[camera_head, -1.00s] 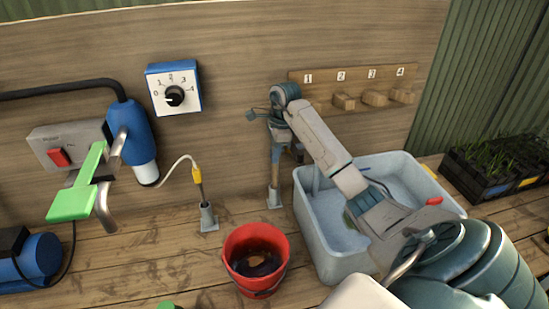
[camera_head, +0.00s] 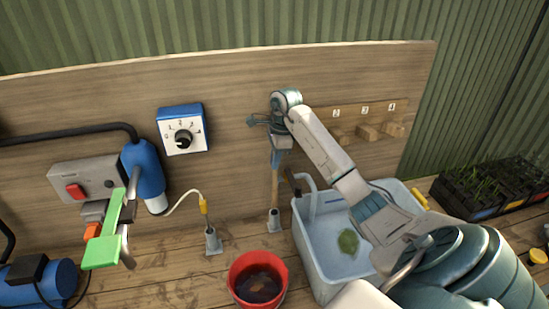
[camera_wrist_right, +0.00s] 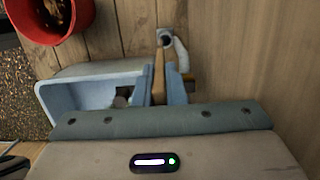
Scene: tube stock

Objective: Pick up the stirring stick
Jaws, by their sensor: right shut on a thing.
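The stirring stick (camera_head: 275,190) is a thin wooden rod that stands upright, its lower end in a small grey holder (camera_head: 274,222) on the bench. My right gripper (camera_head: 279,160) reaches in from the right and is shut on the upper part of the stick. In the right wrist view the stick (camera_wrist_right: 159,62) runs between the fingers of the right gripper (camera_wrist_right: 159,78) towards the holder (camera_wrist_right: 165,38). The top of the stick is hidden by the gripper. My left gripper is not in view.
A pale blue basin (camera_head: 309,252) stands right of the holder, under my right arm. A red bucket (camera_head: 270,262) with dark contents stands in front. A probe in another grey holder (camera_head: 213,242) is to the left. A wooden panel (camera_head: 235,115) with a dial (camera_head: 183,130) rises behind.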

